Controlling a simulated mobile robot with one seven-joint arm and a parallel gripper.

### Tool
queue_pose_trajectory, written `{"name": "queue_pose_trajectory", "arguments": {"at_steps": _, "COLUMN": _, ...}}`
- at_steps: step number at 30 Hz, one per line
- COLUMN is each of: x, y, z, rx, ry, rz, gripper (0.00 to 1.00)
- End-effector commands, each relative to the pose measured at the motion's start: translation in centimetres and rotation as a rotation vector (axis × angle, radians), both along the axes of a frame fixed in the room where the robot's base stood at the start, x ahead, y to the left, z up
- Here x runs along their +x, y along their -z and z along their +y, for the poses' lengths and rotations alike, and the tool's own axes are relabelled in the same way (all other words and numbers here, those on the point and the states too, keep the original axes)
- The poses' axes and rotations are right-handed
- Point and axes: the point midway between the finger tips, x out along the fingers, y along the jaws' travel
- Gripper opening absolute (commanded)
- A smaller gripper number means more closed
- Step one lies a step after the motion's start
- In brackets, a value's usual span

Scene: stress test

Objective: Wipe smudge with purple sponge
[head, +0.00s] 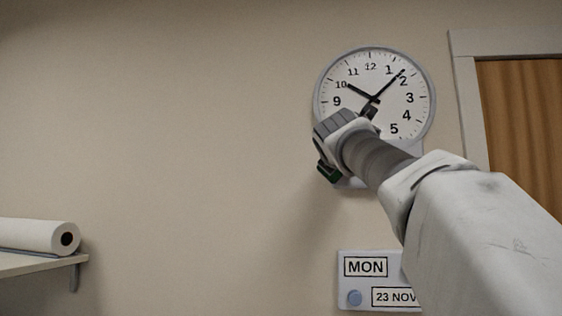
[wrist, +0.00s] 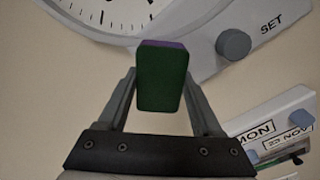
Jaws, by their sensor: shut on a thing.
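The sponge (wrist: 162,80) is held between the two fingers of my gripper (head: 369,113) in the wrist view. Its broad face towards the camera is dark green, and a purple layer shows along its far top edge. I see no clear smudge in either view; the arm covers part of the clock.
A panel (head: 385,268) reading MON and 23 NOV is below the clock. A blue-grey knob (wrist: 233,44) marked SET is beside the sponge. A wooden door (head: 525,130) with a pale frame is at right. A white roll (head: 35,236) lies on a shelf at left. The wall between is bare.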

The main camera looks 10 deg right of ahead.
Motion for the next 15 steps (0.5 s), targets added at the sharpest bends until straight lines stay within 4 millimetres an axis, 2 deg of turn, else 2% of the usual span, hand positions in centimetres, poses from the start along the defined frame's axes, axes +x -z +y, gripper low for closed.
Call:
{"name": "queue_pose_trajectory", "arguments": {"at_steps": 9, "x": -1.2, "y": -0.3, "z": -2.7, "rx": -0.001, "ry": 0.004, "rz": 0.003, "gripper": 0.22}}
{"name": "queue_pose_trajectory", "arguments": {"at_steps": 15, "x": -1.5, "y": -0.1, "z": -3.5, "rx": 0.000, "ry": 0.002, "rz": 0.001, "gripper": 0.22}}
